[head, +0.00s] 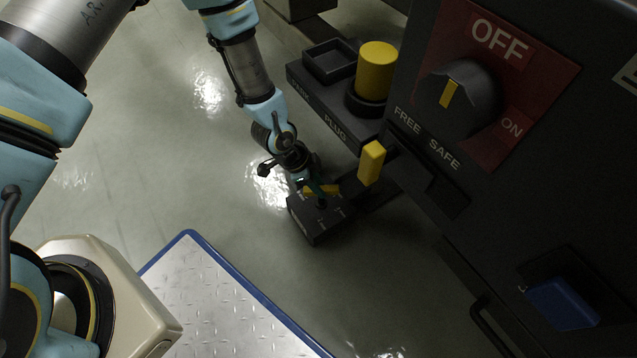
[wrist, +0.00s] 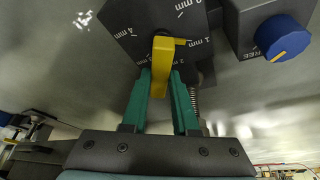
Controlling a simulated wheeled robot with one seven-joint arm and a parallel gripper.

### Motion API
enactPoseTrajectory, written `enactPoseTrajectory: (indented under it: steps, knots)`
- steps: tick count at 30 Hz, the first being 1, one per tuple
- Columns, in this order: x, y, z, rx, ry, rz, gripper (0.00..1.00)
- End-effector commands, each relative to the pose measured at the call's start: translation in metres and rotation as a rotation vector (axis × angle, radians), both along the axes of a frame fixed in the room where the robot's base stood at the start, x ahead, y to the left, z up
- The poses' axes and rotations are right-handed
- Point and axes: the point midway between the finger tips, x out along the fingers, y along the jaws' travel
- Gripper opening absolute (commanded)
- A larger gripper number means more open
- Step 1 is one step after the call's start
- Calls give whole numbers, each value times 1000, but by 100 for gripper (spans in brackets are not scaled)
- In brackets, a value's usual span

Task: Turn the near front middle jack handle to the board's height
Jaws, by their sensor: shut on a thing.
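The jack handle (wrist: 161,62) is a yellow bar on a dark dial block (wrist: 125,22) with white mm marks, seen in the wrist view. A short yellow stub at its hub points right, toward a mark that looks like 1 mm. My gripper (wrist: 160,82) has its green fingers shut on the handle, one on each side. In the head view, my gripper (head: 314,187) is over the dark block (head: 316,222), and it partly hides the yellow handle. I cannot make out the board or its height mark.
A yellow lever (head: 371,163) stands right of the block by the FREE and SAFE labels. A blue knob (wrist: 283,37) is close by.

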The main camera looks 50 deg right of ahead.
Motion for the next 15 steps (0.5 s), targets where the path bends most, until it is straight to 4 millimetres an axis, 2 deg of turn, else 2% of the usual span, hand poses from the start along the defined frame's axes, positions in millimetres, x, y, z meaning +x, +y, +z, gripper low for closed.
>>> enactPoseTrajectory:
  steps: [12, 13, 15]
  knots:
    - [-1, -1, 0, -3, 1, 6, 0]
    - [-1, -1, 0, -3, 1, 6, 28]
    - [-1, -1, 0, -3, 1, 6, 36]
